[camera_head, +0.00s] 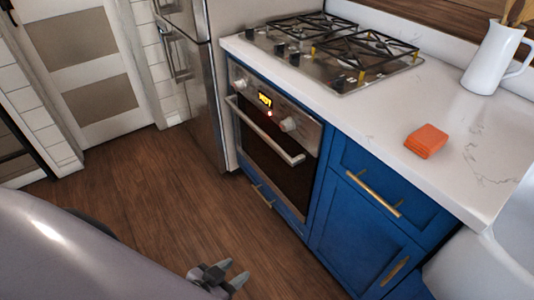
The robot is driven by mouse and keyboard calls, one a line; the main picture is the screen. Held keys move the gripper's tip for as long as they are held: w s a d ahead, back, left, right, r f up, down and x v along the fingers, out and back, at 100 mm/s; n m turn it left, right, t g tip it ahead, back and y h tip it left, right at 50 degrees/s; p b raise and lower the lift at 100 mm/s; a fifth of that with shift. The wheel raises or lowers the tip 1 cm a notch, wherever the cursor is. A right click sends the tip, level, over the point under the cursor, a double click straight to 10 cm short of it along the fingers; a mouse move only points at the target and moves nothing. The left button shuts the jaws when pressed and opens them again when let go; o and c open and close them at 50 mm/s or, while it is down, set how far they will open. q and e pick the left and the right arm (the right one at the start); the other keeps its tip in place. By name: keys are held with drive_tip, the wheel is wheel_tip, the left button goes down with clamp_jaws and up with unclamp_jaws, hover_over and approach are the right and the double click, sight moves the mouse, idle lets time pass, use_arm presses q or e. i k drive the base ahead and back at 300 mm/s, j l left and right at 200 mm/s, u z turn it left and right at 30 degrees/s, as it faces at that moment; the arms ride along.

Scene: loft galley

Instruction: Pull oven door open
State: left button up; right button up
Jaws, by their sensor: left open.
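The oven (272,140) is built into the blue cabinets under the counter. Its dark glass door (270,166) is shut, with a silver bar handle (264,132) across the top. Two knobs and a lit display are on the panel above the handle. My left gripper (238,279) is at the bottom of the view, over the wooden floor, open and empty. It is apart from the oven, below and in front of the door. My right gripper is not in view.
A gas cooktop (335,50) sits on the white counter (375,108). An orange block (426,141) and a white pitcher (493,58) stand to the right. Blue cabinets with brass handles (374,194) adjoin the oven. A steel fridge (190,65) is at left. The floor before the oven is clear.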

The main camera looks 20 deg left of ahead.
sight(295, 189)
drive_tip(key=i+j+z, duration=0.15)
drive_tip(key=j, duration=0.35)
drive_tip(key=i+j+z, duration=0.1)
drive_tip(key=j, duration=0.4)
drive_tip(key=i+j+z, duration=0.15)
drive_tip(key=j, duration=0.4)
drive_tip(key=i+j+z, duration=0.15)
drive_tip(key=j, duration=0.4)
drive_tip(key=j+z, duration=0.15)
drive_tip(key=j, duration=0.4)
drive_tip(key=i+j+z, duration=0.1)
drive_tip(key=j, duration=0.2)
drive_tip(key=i+j, duration=0.1)
drive_tip(key=j, duration=0.2)
drive_tip(key=i+l+z, duration=0.15)
drive_tip(key=i+j, duration=0.05)
drive_tip(key=i, duration=0.05)
